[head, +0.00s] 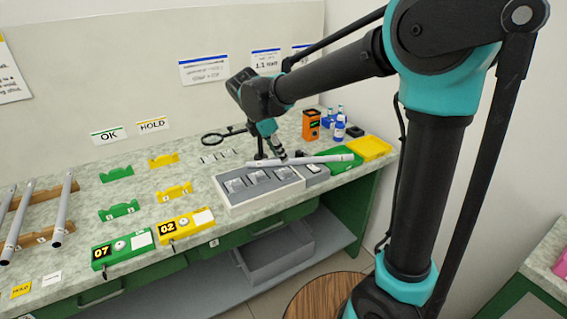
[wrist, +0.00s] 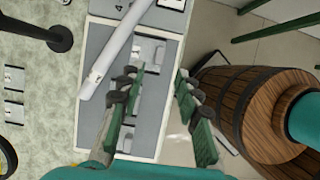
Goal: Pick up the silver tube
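A silver tube (head: 318,159) lies across the grey block with square recesses (head: 240,206) on the bench. In the wrist view the silver tube (wrist: 113,58) runs slantwise over the left part of the block (wrist: 140,127), up and left of my fingers. My gripper (head: 275,152) is above the block near the tube's left end in the head view, and its fingertips are hard to make out there. In the wrist view my gripper (wrist: 161,74) is open, with nothing between its fingers. The tube's upper end is cut off by that view's edge.
More silver tubes (head: 62,210) rest on a brown rack at the left. Green (head: 119,210) and yellow (head: 174,191) cradles stand mid-bench. A black ring stand (head: 222,136), orange box (head: 311,124), blue bottles (head: 339,131) and yellow tray (head: 370,148) are behind. A wooden barrel (wrist: 245,105) stands beside the bench.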

